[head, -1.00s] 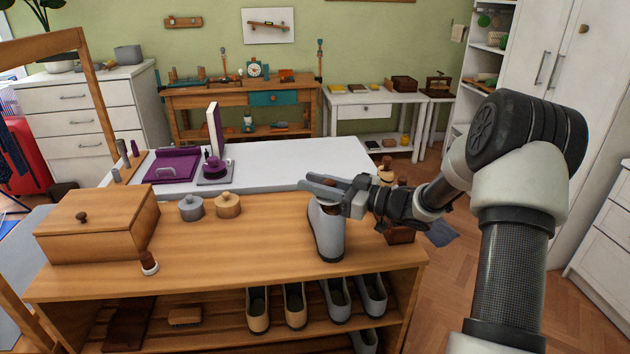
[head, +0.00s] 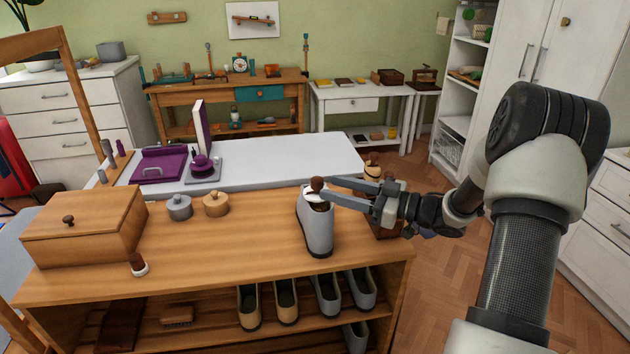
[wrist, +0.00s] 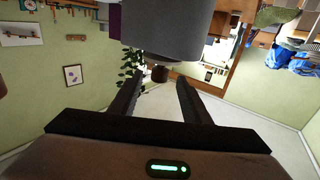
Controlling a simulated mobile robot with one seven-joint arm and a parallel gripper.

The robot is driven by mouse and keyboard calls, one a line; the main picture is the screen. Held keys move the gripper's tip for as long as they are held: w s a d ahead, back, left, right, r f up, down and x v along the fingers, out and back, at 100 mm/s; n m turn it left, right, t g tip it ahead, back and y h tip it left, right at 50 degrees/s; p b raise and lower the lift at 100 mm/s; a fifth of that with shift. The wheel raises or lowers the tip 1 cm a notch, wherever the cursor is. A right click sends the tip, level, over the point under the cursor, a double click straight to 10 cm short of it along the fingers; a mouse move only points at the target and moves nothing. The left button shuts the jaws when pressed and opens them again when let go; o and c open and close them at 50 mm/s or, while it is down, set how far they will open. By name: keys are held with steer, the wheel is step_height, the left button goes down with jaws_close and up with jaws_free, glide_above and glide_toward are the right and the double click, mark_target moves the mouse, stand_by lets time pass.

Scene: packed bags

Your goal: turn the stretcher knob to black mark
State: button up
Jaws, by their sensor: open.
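A grey shoe (head: 317,232) stands on the wooden bench top, toe toward me. A dark brown round knob (head: 318,184) sticks up from its opening, above a small white piece (head: 312,196). My gripper (head: 332,189) is open and empty, just right of the knob, with its fingers pointing left at about the knob's height. In the wrist view the shoe (wrist: 168,32) hangs inverted at the top, and the knob (wrist: 160,74) shows between and just beyond the fingertips. I cannot make out a black mark in either view.
A wooden box (head: 85,228), a grey lidded pot (head: 179,207), a wooden lidded pot (head: 215,203) and a small brown-topped stamp-like piece (head: 138,264) stand left on the bench. Several shoes fill the shelf below. A white table (head: 270,165) lies behind. Bare wood lies left of the shoe.

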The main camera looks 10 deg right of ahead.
steer(key=v, duration=0.8)
steer(key=shift+p, duration=0.35)
